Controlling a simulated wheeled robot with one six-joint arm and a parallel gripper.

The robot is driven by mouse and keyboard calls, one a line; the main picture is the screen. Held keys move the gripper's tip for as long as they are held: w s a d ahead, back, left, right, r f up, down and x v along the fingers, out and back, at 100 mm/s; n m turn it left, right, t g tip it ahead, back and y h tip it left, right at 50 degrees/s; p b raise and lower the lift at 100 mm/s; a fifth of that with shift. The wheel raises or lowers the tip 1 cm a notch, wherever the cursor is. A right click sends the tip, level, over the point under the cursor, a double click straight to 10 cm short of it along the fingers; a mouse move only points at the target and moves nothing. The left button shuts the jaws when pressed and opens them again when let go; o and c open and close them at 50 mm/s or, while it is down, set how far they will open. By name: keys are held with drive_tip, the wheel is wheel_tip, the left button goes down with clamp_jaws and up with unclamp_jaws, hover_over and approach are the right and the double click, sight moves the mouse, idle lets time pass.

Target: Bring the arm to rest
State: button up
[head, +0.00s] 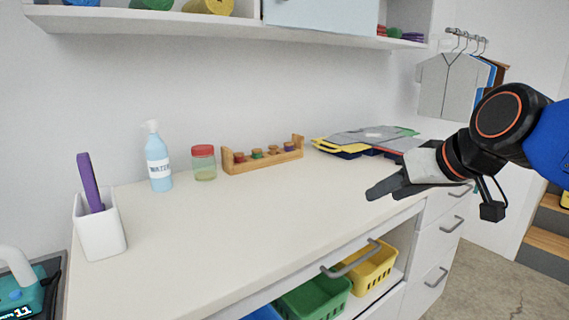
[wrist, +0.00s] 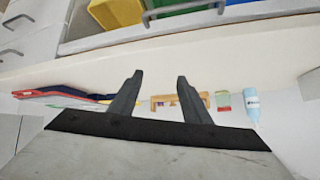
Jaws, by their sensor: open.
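My gripper (head: 385,188) is in the right half of the head view, over the front part of the white counter (head: 250,210). Its dark fingers point left. In the wrist view my gripper (wrist: 157,85) shows two fingers apart with nothing between them. It touches nothing that I can see. My arm enters from the right edge of the head view.

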drive_tip(key=s+d+f+m+g+h, duration=0.1)
drive_tip(key=s+d+f, duration=0.1)
drive_tip(key=s+f, duration=0.2)
drive_tip(key=s+d+f+g+h, duration=0.1)
drive_tip(key=s+d+f, duration=0.2)
drive_tip(key=f, duration=0.8)
drive_tip(key=s+d+f+m+g+h, duration=0.1)
drive_tip(key=s+d+f+g, duration=0.1)
drive_tip(key=s+f, duration=0.4)
wheel_tip(320, 180, down, 2)
drive_tip(key=shift+s+d+f+m+h, duration=0.3)
drive_tip(key=shift+s+d+h, duration=0.1)
drive_tip(key=shift+d, duration=0.1)
